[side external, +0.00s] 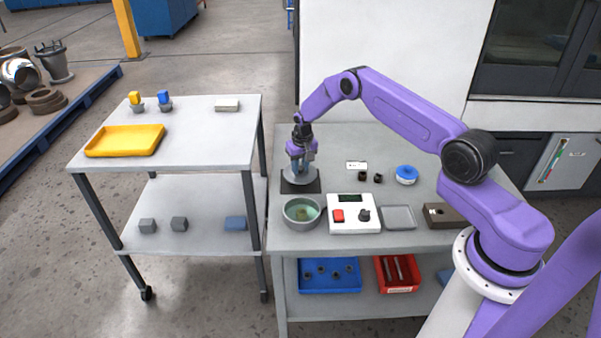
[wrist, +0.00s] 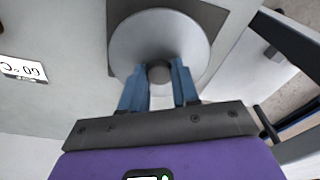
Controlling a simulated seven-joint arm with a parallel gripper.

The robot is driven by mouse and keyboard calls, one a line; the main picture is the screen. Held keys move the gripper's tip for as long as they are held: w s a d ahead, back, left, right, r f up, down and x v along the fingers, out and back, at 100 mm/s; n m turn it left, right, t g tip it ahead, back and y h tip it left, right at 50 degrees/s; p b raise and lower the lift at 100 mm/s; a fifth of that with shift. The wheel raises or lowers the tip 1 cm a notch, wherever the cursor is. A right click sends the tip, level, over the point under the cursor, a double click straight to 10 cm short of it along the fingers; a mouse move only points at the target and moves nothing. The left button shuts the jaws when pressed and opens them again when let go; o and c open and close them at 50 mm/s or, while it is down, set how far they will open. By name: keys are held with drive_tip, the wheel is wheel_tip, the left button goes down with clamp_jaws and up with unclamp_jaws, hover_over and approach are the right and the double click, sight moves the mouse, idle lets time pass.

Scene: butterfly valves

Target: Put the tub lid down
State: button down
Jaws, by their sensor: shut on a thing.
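The tub lid (wrist: 160,32) is a round, pale grey disc with a dark round knob (wrist: 159,72) at its middle. My gripper (wrist: 159,80) is shut on the knob, with a blue finger on each side. In the side view, the lid (side external: 299,178) is under my gripper (side external: 300,166), over a dark square mat (side external: 301,189) at the back left of the workbench. I cannot tell whether the lid touches the mat. The tub (side external: 301,222) is a grey round bowl with greenish contents, open, in front of the mat.
A white box with a red button (side external: 354,225) stands right of the tub, with a grey tray (side external: 398,217) and a brown block (side external: 444,216) further right. A blue-and-white round item (side external: 406,174) and small dark pieces lie behind. A cart with a yellow tray (side external: 125,141) stands left, across a gap.

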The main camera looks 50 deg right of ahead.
sight(301, 169)
drive_tip(key=shift+f, duration=1.4)
drive_tip(key=shift+f, duration=0.2)
drive_tip(key=c, duration=0.8)
unclamp_jaws()
drive_tip(key=shift+r, duration=0.1)
